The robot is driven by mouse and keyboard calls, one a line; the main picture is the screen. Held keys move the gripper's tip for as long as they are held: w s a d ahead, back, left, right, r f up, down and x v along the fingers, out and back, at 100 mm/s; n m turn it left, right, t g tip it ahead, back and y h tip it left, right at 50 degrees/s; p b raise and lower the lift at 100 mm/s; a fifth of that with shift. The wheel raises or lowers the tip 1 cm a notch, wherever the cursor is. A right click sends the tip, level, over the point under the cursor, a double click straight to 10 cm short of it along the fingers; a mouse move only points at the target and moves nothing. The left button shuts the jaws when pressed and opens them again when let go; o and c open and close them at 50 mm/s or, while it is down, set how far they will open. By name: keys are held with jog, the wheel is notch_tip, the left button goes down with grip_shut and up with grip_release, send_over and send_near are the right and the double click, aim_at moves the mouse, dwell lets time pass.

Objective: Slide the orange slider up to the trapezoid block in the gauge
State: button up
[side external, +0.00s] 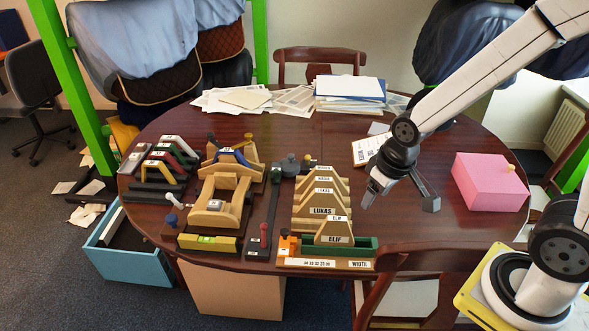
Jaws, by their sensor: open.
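The gauge (325,264) lies at the table's front edge, a wooden base marked WIDTH with a green back rail. A wooden trapezoid block (335,231) labelled ELIF stands upright in it. The orange slider (287,245) is at the gauge's left end, left of the block; a gap with green showing appears between them. My gripper (401,200) is open and empty, above the table to the right of and behind the gauge. It touches neither slider nor block.
Several labelled trapezoid blocks (321,197) stand in a row behind the gauge. A dark lever tool (270,205) and a wooden saddle frame (218,203) are to the left. A pink box (489,182) is at right. A chair back (440,259) is in front.

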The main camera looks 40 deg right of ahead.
jog(key=w+a+f+g, duration=0.1)
jog(key=w+a+f, duration=0.25)
jog(key=w, duration=0.65)
jog(key=g, duration=0.2)
send_over(284, 231)
notch_tip(284, 231, down, 7)
jog(key=shift+s+d, duration=0.1)
jog(key=shift+d, duration=0.05)
jog(key=shift+f, duration=0.1)
jog(key=shift+f, duration=0.1)
jog(key=shift+f, duration=3.75)
grip_shut()
